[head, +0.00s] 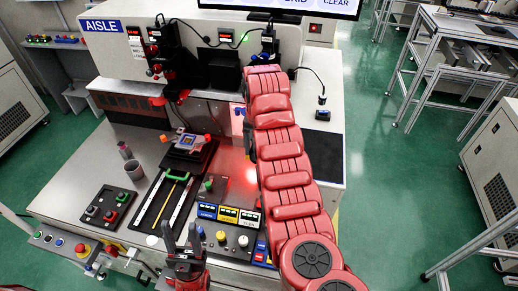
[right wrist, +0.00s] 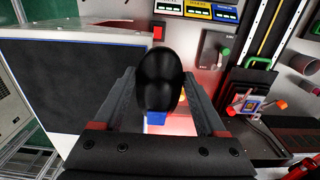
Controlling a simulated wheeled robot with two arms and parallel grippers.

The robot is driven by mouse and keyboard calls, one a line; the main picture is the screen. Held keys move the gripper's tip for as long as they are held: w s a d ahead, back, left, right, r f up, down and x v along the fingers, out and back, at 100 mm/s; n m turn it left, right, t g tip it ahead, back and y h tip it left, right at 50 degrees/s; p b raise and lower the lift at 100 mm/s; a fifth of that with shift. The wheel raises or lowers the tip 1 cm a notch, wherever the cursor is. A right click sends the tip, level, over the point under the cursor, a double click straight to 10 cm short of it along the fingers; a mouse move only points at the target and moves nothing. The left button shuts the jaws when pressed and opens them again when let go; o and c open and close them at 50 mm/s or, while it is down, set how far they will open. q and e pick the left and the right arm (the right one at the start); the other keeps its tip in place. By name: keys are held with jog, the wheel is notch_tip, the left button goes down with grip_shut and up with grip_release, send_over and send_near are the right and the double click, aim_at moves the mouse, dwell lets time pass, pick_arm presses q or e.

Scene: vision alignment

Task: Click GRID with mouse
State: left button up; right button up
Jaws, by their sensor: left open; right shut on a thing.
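A black mouse (right wrist: 160,78) sits between the two fingers of my right gripper (right wrist: 158,92) in the right wrist view, and the gripper is shut on it. In the head view my red right arm reaches up toward the machine; it hides that gripper and the mouse. The screen (head: 284,7) at the top edge of the head view is partly cut off; the words GRID (head: 296,1) and CLEAR (head: 336,2) show on it. My left gripper (head: 181,238) is open and empty near the front edge of the bench.
A control panel (head: 228,226) with buttons and displays lies on the bench, left of my right arm. A black tray (head: 150,214) and a button box (head: 104,207) lie farther left. A small black device (head: 322,115) stands on the bench, right of my arm.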

jog(key=shift+r, duration=0.1)
jog(key=shift+d+p, duration=0.5)
jog(key=shift+p, duration=0.1)
jog(key=shift+s+d+p, duration=0.15)
jog(key=shift+d+p, duration=0.85)
jog(key=shift+d, duration=0.9)
jog(key=o, duration=1.3)
jog(key=shift+o, duration=0.2)
